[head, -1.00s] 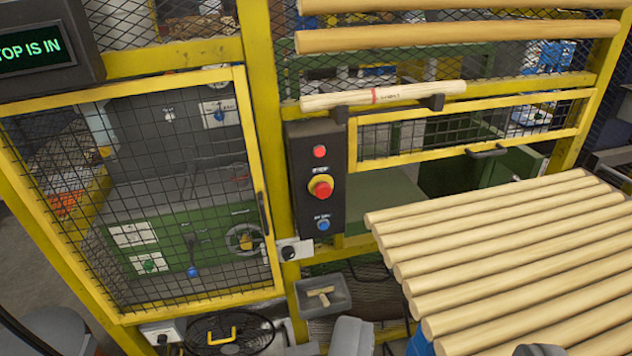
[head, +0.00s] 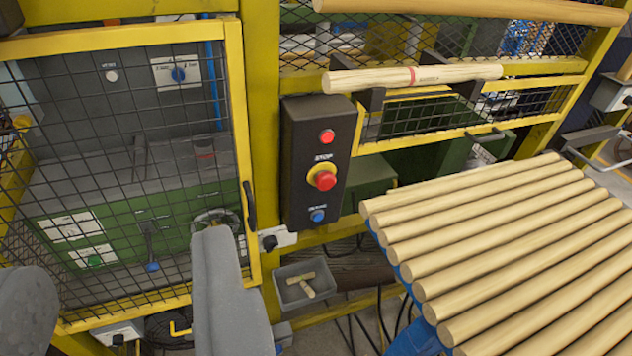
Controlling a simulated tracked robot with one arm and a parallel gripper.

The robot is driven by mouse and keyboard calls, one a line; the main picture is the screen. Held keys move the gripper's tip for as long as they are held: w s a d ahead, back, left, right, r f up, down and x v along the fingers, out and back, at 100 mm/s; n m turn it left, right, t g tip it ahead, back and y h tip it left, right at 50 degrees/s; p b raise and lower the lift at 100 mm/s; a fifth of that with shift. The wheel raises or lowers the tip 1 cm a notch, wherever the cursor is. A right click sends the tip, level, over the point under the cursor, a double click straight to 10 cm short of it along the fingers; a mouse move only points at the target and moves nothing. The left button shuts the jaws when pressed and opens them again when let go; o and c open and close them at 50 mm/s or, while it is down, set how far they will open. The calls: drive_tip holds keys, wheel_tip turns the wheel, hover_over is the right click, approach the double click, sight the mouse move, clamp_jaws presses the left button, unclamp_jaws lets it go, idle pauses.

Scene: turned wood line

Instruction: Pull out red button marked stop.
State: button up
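The red stop button (head: 324,181) sits on a yellow collar under the word STOP. It is the middle control on a black control box (head: 301,206) fixed to a yellow post. A flat red button (head: 327,136) is above it and a blue button (head: 318,215) below. My gripper (head: 122,258) shows at the lower left as two grey fingers, wide apart with nothing between them. It is left of and lower than the stop button in the picture, not touching it. The stop button is unobstructed.
A yellow mesh door (head: 237,150) stands left of the box. A wooden rod (head: 440,76) rests on black brackets at upper right. Several rods (head: 500,240) lie on a blue-framed rack at right. A grey tray (head: 292,298) sits below the box.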

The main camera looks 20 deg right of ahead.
drive_tip(key=o, duration=0.5)
drive_tip(key=shift+w+d, duration=0.2)
drive_tip(key=shift+w, duration=0.05)
drive_tip(key=w+d+f+m+t+h+p, duration=0.1)
drive_tip(key=w+d+f+h+p, duration=0.1)
drive_tip(key=w+d+f, duration=0.55)
drive_tip(key=w+d+f+m+h+p, duration=0.1)
drive_tip(key=w+d+f+h, duration=0.1)
drive_tip(key=w+d+f, duration=0.55)
drive_tip(key=t+y+p, duration=0.2)
drive_tip(key=y+p, duration=0.2)
drive_tip(key=y, duration=0.1)
approach(328, 185)
drive_tip(key=shift+m, duration=0.3)
drive_tip(key=w, duration=0.7)
drive_tip(key=shift+w+a+r, duration=0.15)
drive_tip(key=shift+w+a, duration=0.1)
drive_tip(key=shift+w, duration=0.05)
drive_tip(key=shift+w+r, duration=0.1)
drive_tip(key=shift+w, duration=0.7)
